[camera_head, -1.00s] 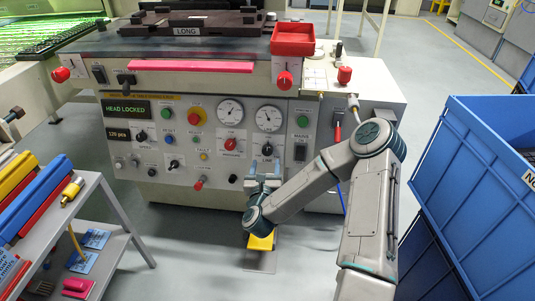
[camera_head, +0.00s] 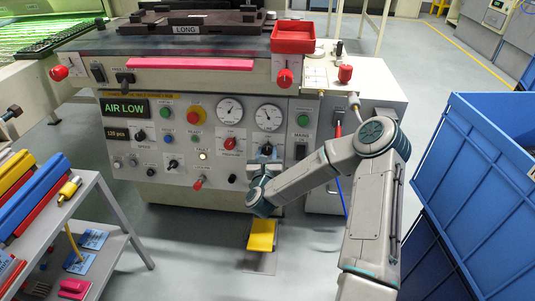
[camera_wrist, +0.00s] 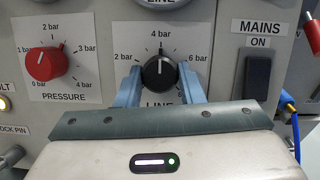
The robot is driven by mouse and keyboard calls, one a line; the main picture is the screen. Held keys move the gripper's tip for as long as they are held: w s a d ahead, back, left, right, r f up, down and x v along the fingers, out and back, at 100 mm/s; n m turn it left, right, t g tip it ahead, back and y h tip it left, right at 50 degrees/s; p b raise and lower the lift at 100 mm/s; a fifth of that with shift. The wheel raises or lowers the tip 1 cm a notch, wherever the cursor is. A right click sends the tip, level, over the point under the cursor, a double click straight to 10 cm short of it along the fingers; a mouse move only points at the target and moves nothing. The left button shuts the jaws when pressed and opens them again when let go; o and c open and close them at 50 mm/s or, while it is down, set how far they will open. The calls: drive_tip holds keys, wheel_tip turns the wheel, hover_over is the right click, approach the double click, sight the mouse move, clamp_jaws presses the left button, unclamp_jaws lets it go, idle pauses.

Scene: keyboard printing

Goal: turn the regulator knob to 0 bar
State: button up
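The black LINE knob (camera_wrist: 160,73) sits on a bar scale in the wrist view. Its white mark points up, close to the 4 bar label. My gripper (camera_wrist: 160,80) has one blue finger on each side of this knob. The fingertips are very close to its sides; I cannot tell whether they press on it. The 0 end of its scale is hidden. To its left is the red PRESSURE knob (camera_wrist: 45,63), marked 0 to 4 bar. In the head view, my gripper (camera_head: 264,166) is at the panel below the right gauge (camera_head: 268,117).
The panel display (camera_head: 125,109) reads AIR LOW, and the yellow FAULT lamp (camera_head: 203,155) is lit. The MAINS switch (camera_wrist: 257,75) is close right of the LINE knob. A yellow pedal (camera_head: 262,236) is below my arm. Blue crates (camera_head: 490,180) stand at the right.

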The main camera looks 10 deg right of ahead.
drive_tip(key=shift+n, duration=0.5)
drive_tip(key=n+y, duration=0.1)
drive_tip(key=n, duration=0.2)
drive_tip(key=shift+d+r+y+p, duration=0.1)
drive_tip(key=shift+y+p, duration=0.2)
drive_tip(key=shift+p, duration=0.05)
drive_tip(key=n, duration=0.2)
drive_tip(key=n+y, duration=0.1)
drive_tip(key=n, duration=0.2)
drive_tip(key=shift+d+y+p, duration=0.1)
drive_tip(key=shift+y+p, duration=0.2)
drive_tip(key=shift+p, duration=0.05)
drive_tip(key=n+g+y, duration=0.1)
drive_tip(key=n, duration=0.2)
drive_tip(key=n+p, duration=0.1)
drive_tip(key=n, duration=0.3)
drive_tip(key=shift+r+g+y, duration=0.2)
drive_tip(key=shift+g+y, duration=0.2)
drive_tip(key=n+g, duration=0.1)
drive_tip(key=n, duration=0.2)
drive_tip(key=n+g+p, duration=0.1)
drive_tip(key=n, duration=0.2)
drive_tip(key=shift+r, duration=0.1)
drive_tip(key=n+g, duration=0.1)
drive_tip(key=n, duration=0.2)
drive_tip(key=shift+p, duration=0.3)
drive_tip(key=shift+n+g+h, duration=0.4)
drive_tip(key=shift+n, duration=1.1)
